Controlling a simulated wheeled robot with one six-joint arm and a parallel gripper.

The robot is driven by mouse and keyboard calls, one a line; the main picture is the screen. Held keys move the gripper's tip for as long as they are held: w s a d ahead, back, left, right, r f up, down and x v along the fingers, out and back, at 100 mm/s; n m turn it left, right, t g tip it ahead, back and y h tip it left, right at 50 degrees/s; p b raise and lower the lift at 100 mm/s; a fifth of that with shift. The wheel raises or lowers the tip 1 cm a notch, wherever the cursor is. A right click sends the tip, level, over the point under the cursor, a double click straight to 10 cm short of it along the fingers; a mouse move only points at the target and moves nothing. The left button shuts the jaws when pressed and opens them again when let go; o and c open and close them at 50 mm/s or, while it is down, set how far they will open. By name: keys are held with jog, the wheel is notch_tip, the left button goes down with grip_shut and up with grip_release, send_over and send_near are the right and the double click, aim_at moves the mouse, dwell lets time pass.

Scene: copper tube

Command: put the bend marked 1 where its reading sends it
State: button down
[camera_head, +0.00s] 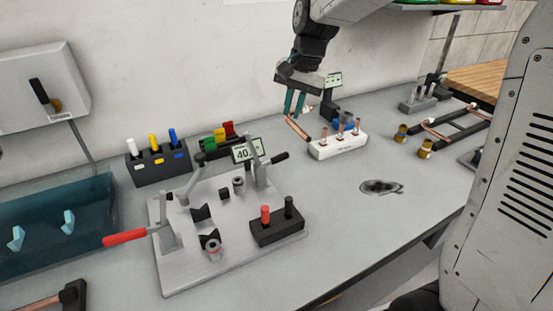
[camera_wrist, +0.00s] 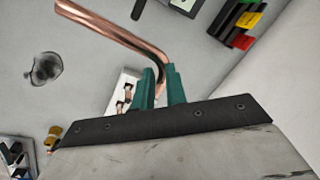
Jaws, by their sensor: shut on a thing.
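My gripper (camera_head: 293,104) is shut on a copper bend (camera_head: 296,128), held above the bench at the left of the white block. In the wrist view the teal fingers (camera_wrist: 161,86) pinch one leg of the bend (camera_wrist: 125,32), and its long leg runs to the upper left. No number can be read on the bend. The white block (camera_head: 338,150) holds several upright copper pieces. A small display (camera_head: 245,150) behind the grey fixture plate (camera_head: 175,274) seems to read 40.
The fixture plate carries clamps, a red-handled lever (camera_head: 125,237) and a black button box (camera_head: 277,228). Left are a blue bin (camera_head: 95,205) and a black holder (camera_head: 160,165). Coloured blocks (camera_head: 218,138) stand behind. Right are brass fittings (camera_head: 425,148) and a dark rack (camera_head: 455,135). A dark patch (camera_head: 381,187) marks the bench.

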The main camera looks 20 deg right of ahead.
aim_at(288, 165)
notch_tip(288, 165, down, 15)
jog(key=shift+f, duration=0.1)
dwell(0.3)
jog(key=shift+s, duration=0.1)
jog(key=c, duration=1.4)
grip_release()
notch_tip(288, 165, up, 12)
jog(key=s+d, duration=0.1)
jog(key=d, duration=0.1)
jog(key=s+d+r+n+h, duration=0.1)
jog(key=s+r+n, duration=0.1)
jog(key=s, duration=1.3)
jog(key=s+d+r+n, duration=0.1)
jog(key=s+n, duration=0.4)
jog(key=s, duration=1)
jog(key=shift+d+r+h, duration=0.25)
jog(key=shift+r+h, duration=0.15)
jog(key=shift+r, duration=0.45)
jog(key=shift+o, duration=0.4)
jog(key=shift+s+d+f, duration=0.1)
jog(key=shift+s+f, duration=0.05)
jog(key=shift+s, duration=0.2)
